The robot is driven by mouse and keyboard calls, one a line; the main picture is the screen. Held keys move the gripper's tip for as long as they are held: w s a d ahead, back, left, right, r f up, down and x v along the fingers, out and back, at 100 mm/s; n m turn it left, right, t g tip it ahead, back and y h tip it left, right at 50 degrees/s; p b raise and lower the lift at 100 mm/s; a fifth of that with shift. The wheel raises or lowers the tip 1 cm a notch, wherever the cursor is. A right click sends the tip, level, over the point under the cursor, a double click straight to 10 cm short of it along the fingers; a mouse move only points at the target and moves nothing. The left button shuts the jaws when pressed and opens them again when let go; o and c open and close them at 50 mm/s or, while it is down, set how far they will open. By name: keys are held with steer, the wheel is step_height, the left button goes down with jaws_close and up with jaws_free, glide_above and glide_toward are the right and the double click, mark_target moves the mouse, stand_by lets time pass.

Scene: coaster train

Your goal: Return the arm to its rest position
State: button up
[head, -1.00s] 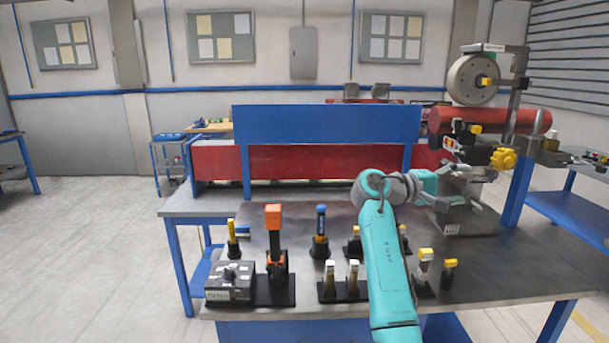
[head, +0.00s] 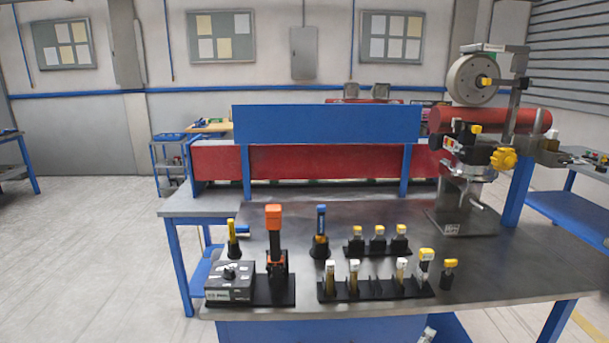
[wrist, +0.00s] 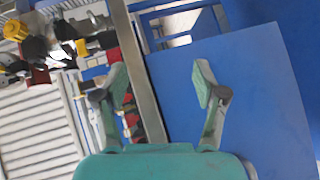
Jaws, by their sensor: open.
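My gripper (wrist: 161,85) shows in the wrist view with its two teal and grey fingers spread wide apart. Nothing is between the fingertips. Behind them are a blue panel (wrist: 240,85) and a grey metal edge (wrist: 138,70). The fingers appear apart from both. In the head view my gripper is not visible, and the arm is out of the space over the bench. A small pale piece at the bottom edge may be part of my arm; I cannot tell.
A workbench (head: 480,275) holds a rack (head: 375,290) of yellow-capped and white-capped tools, a grey control box (head: 230,282), an orange-handled tool (head: 274,220) and a blue-handled tool (head: 321,222). A machine with a red cylinder (head: 520,120) stands at the right.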

steer(key=s+a+f+t+y, duration=0.1)
steer(key=s+a+f+y, duration=0.2)
steer(key=s, duration=0.7)
steer(key=s+a+f+m+y, duration=0.1)
steer(key=s+a+f+y, duration=0.15)
steer(key=s+f, duration=0.5)
steer(key=s+a+f+t+y, duration=0.1)
steer(key=s+a+f+y, duration=0.15)
steer(key=s, duration=0.95)
steer(key=s+a+r+m+y, duration=0.1)
steer(key=s+a+r+m, duration=0.1)
steer(key=s+r, duration=0.6)
steer(key=s+a+r+m+t+y, duration=0.1)
steer(key=s+r+m, duration=0.4)
steer(key=s, duration=1.2)
step_height(320, 180, up, 4)
steer(key=shift+a+r+t, duration=0.15)
steer(key=shift+a+t, duration=0.15)
steer(key=shift+a, duration=0.35)
